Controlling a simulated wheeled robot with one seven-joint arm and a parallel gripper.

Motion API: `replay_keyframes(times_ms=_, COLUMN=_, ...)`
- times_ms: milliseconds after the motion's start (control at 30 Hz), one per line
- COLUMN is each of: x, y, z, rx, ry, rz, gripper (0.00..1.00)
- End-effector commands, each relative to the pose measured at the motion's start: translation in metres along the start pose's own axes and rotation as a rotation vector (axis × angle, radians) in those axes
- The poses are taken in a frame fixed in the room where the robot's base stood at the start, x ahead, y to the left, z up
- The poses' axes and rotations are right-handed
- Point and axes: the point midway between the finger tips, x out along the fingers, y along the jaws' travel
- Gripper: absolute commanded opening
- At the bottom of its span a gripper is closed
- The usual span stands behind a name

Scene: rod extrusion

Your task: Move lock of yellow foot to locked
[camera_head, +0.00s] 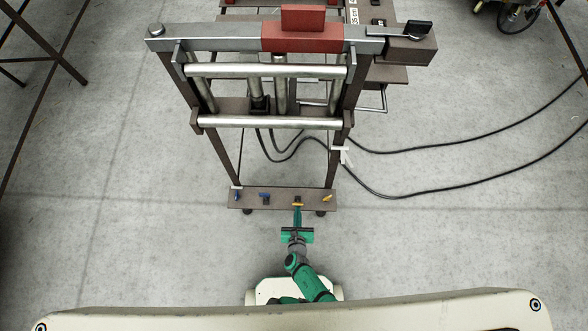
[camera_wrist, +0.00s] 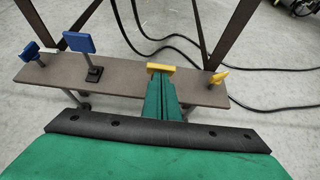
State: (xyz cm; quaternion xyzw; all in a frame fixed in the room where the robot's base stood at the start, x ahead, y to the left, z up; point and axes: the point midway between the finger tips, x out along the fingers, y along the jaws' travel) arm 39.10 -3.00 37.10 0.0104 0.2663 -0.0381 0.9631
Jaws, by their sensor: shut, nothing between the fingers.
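A brown foot board (camera_head: 280,198) lies low across the front of the frame, and it also shows in the wrist view (camera_wrist: 120,85). On its right half are two yellow parts. One is a flat yellow plate (camera_wrist: 161,68), also in the head view (camera_head: 298,204). The other is a smaller, tilted yellow tab (camera_wrist: 218,76) near the right end, also in the head view (camera_head: 327,198). My green gripper (camera_wrist: 160,85) is shut and empty, its tips right at the near side of the yellow plate. I cannot tell whether they touch. The fingers hide the plate's stem.
Two blue parts stand on the board's left half: a blue plate (camera_wrist: 79,43) on a post and a blue tab (camera_wrist: 30,50) at the end. Metal frame legs rise behind. Black hoses (camera_head: 400,151) lie on the floor to the right. The floor in front is clear.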

Motion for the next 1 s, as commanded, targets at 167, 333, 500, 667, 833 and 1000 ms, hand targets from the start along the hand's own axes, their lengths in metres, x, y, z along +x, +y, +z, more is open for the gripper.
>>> replay_keyframes(times_ms=167, x=0.007, y=-0.001, z=0.018, rx=0.003, ry=-0.002, rz=-0.002, gripper=0.00)
replay_keyframes(times_ms=333, x=0.015, y=0.000, z=0.032, rx=0.003, ry=-0.001, rz=-0.002, gripper=0.00)
replay_keyframes(times_ms=500, x=0.023, y=0.000, z=0.041, rx=0.002, ry=0.000, rz=-0.001, gripper=0.00)
replay_keyframes(times_ms=667, x=0.029, y=0.000, z=0.048, rx=0.001, ry=-0.001, rz=-0.001, gripper=0.00)
replay_keyframes(times_ms=833, x=0.034, y=0.000, z=0.053, rx=0.004, ry=-0.004, rz=-0.003, gripper=0.00)
replay_keyframes(times_ms=1000, x=0.035, y=0.001, z=0.056, rx=0.005, ry=-0.007, rz=-0.003, gripper=0.00)
